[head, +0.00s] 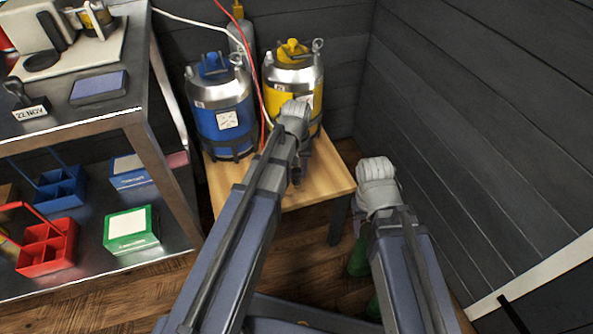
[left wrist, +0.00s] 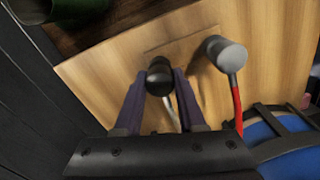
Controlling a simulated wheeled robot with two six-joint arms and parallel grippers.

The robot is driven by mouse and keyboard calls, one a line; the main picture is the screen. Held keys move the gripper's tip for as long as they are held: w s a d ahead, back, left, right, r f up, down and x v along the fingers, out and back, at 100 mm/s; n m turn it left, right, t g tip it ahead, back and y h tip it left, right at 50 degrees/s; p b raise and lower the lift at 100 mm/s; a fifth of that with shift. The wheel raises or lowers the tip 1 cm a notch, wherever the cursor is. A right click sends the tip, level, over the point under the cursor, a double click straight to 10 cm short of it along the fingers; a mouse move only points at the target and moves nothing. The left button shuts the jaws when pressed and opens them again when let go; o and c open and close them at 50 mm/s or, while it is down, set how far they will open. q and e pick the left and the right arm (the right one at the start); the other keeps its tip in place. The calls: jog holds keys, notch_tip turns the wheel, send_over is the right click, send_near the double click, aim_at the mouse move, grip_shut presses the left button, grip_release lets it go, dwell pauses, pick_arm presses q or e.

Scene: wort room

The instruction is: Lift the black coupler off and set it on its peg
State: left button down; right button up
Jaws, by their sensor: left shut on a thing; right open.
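My left gripper (head: 297,180) is low over the wooden table, in front of the yellow keg (head: 311,101). In the left wrist view its fingers (left wrist: 158,88) are shut on the black coupler (left wrist: 158,74), whose round dark end shows between them. A thin pale line, maybe its hose, shows behind it. The coupler is over a slightly darker rectangle on the wood; I cannot tell whether it touches or sits on a peg. My right gripper (head: 362,216) is open, mostly hidden by its own arm, right of the table.
A grey-topped fitting (left wrist: 228,55) with a red hose stands close right of the black coupler. The blue keg (head: 222,118) stands on the table (head: 322,187) beside the yellow one. A metal shelf (head: 150,150) is at left, a dark plank wall (head: 480,120) at right.

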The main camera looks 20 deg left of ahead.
dwell(0.4)
pick_arm(q)
jog(key=shift+c, duration=2.1)
grip_release()
jog(key=shift+o, duration=0.3)
jog(key=o, duration=0.4)
jog(key=shift+c, duration=0.2)
jog(key=shift+r+p, duration=3.5)
